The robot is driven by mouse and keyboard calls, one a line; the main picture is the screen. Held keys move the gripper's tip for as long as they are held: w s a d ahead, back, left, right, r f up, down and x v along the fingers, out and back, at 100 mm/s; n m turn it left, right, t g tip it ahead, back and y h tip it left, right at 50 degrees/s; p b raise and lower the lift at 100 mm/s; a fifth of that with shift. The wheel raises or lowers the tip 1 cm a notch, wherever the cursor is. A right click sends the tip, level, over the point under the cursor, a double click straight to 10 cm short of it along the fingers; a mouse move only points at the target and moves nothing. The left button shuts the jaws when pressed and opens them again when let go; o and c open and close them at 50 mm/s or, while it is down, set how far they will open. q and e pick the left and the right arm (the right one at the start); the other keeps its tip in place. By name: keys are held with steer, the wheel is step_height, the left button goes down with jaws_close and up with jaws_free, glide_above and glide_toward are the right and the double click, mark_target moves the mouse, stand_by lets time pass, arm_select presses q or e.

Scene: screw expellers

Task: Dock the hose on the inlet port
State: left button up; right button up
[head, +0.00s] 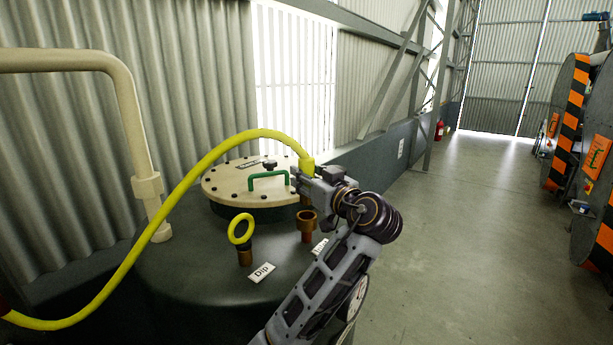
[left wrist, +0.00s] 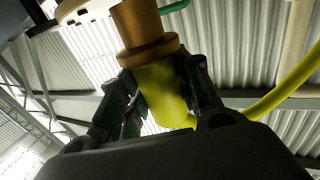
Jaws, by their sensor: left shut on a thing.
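My left gripper (head: 303,178) is shut on the yellow end of the hose (head: 307,164), above the tank top. In the left wrist view its fingers clasp the yellow sleeve (left wrist: 161,92), with the brass coupling (left wrist: 140,28) beyond them. In the head view the gripper hides most of the coupling. The brown inlet port (head: 307,226) stands upright on the tank, just below the gripper, with its flared mouth in view. The coupling appears apart from this mouth, but the exact gap cannot be told. The label beside the port is partly hidden by my arm.
The dark tank (head: 180,265) carries a bolted cream lid (head: 225,180) with a green handle (head: 268,175). A yellow-ringed dip fitting (head: 241,232) stands left of the port, by a "Dip" label (head: 261,272). A cream pipe (head: 125,100) rises at left. Floor at right is clear.

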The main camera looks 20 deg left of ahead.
mark_target(307, 203)
arm_select(q)
steer(key=shift+f+b, duration=1.15)
steer(key=shift+f, duration=1.5)
steer(key=shift+s+b, duration=0.1)
steer(key=shift+b, duration=0.55)
steer(key=shift+f+b, duration=0.55)
steer(key=shift+f, duration=0.05)
stand_by(0.7)
steer(key=o, duration=0.9)
steer(key=shift+d, duration=0.1)
steer(key=shift+o, duration=0.2)
steer(key=b+v, duration=0.2)
steer(key=v, duration=0.9)
steer(key=shift+b, duration=0.3)
stand_by(0.8)
